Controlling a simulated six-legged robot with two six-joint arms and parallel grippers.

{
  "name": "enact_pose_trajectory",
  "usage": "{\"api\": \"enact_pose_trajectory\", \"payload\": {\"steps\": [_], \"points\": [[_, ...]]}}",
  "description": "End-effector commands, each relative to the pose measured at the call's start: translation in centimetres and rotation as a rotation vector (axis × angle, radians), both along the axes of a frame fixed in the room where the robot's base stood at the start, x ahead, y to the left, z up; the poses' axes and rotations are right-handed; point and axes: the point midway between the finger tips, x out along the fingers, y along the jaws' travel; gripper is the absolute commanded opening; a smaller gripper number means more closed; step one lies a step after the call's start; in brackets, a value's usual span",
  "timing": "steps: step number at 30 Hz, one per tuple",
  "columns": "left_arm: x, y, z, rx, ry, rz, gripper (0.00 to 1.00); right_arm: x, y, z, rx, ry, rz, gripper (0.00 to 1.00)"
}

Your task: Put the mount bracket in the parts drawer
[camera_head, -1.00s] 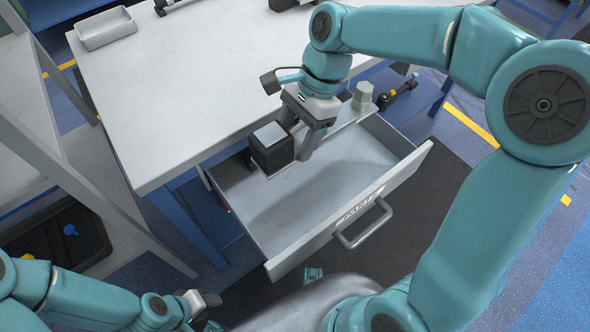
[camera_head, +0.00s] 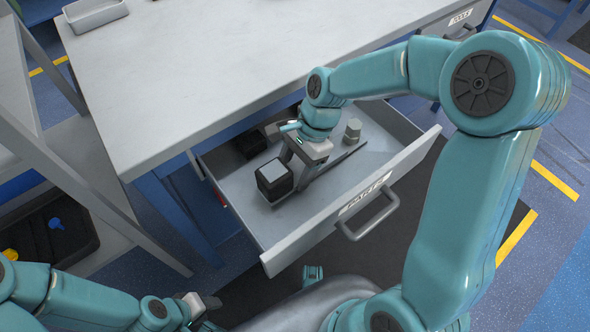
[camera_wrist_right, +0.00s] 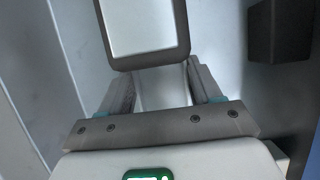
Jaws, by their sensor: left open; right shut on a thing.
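The parts drawer (camera_head: 290,232), marked PARTS on its front, is pulled out from under the workbench. The mount bracket (camera_head: 330,163) seems to be a grey plate with a black, pale-topped block at its near left end and a grey cylinder at its far right end. It is inside the drawer's outline; whether it touches the floor is unclear. My right gripper (camera_head: 303,172) is shut on it between block and cylinder. In the right wrist view the block (camera_wrist_right: 145,28) lies just beyond my fingers (camera_wrist_right: 160,88). My left gripper (camera_head: 207,303) is open and empty, low at left, outside the drawer.
A dark box (camera_head: 249,146) lies in the drawer's back left. The workbench top (camera_head: 220,80) overhangs the drawer's back and is mostly clear, with a grey tray (camera_head: 95,14) at its far left. A grey shelf frame (camera_head: 50,135) stands at left.

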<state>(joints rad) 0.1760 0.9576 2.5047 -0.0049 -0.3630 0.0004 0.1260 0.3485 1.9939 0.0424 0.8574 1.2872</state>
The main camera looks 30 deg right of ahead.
Motion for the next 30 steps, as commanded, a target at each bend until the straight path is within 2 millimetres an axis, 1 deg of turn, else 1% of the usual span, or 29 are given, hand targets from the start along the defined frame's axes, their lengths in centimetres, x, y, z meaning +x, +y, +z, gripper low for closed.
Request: {"api": "enact_pose_trajectory", "payload": {"steps": [8, 11, 12, 13, 14, 23, 26, 30], "points": [[0.0, 0.0, 0.0, 0.000, 0.000, 0.000, 0.44, 0.1, 0.0, 0.0, 0.000, -0.004, -0.001, 0.10], [0.0, 0.0, -0.1, 0.000, 0.000, 0.000, 0.44, 0.1, 0.0, -0.2, 0.000, -0.004, -0.001, 0.10], [0.0, 0.0, -0.1, 0.000, 0.000, 0.000, 0.44, 0.0, 0.0, -0.2, -0.001, -0.002, 0.000, 0.77], [0.0, 0.0, -0.1, 0.000, 0.000, 0.000, 0.44, 0.0, 0.0, -0.2, 0.000, -0.002, -0.001, 0.86], [0.0, 0.0, -0.1, 0.000, 0.000, 0.000, 0.44, 0.0, 0.0, -0.2, 0.000, -0.002, -0.001, 0.89], [0.0, 0.0, 0.1, 0.000, 0.000, 0.000, 0.44, 0.0, 0.0, 0.0, -0.001, -0.002, 0.000, 0.89], [0.0, 0.0, 0.6, 0.000, 0.000, 0.000, 0.44, 0.2, -0.4, 1.1, 0.000, -0.005, -0.002, 0.89], [0.0, 0.0, 1.8, 0.000, 0.000, 0.000, 0.44, 0.3, -1.5, 4.1, -0.001, -0.007, -0.003, 0.89]]}}
